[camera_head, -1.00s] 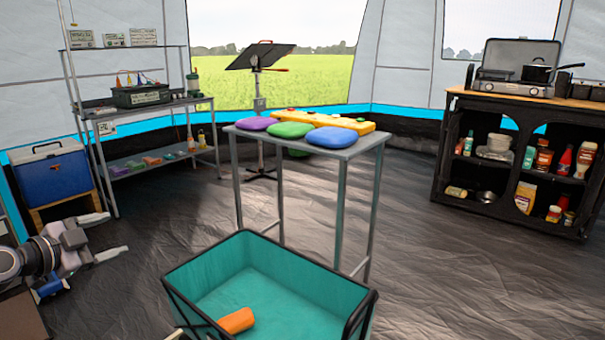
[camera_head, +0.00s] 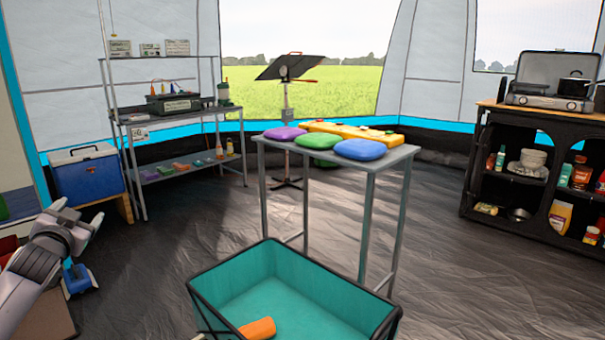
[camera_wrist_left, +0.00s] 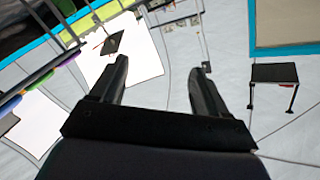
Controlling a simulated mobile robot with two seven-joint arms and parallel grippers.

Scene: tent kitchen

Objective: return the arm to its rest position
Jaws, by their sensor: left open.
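My left arm comes in at the left edge of the head view. Its gripper (camera_head: 78,212) is in the air left of the teal cart, in front of the blue cooler, and points up and away. In the left wrist view the two dark fingers stand wide apart, with nothing between them at the left gripper (camera_wrist_left: 163,65). That view looks across the tent wall and window, tilted. My right arm and gripper are not in view.
A teal cart (camera_head: 235,300) with an orange item (camera_head: 258,328) inside stands in front. Behind it is a grey table (camera_head: 395,158) with coloured cushions. A blue cooler (camera_head: 90,180) and metal shelves (camera_head: 185,172) stand left, a black cabinet (camera_head: 545,180) right. Floor between is clear.

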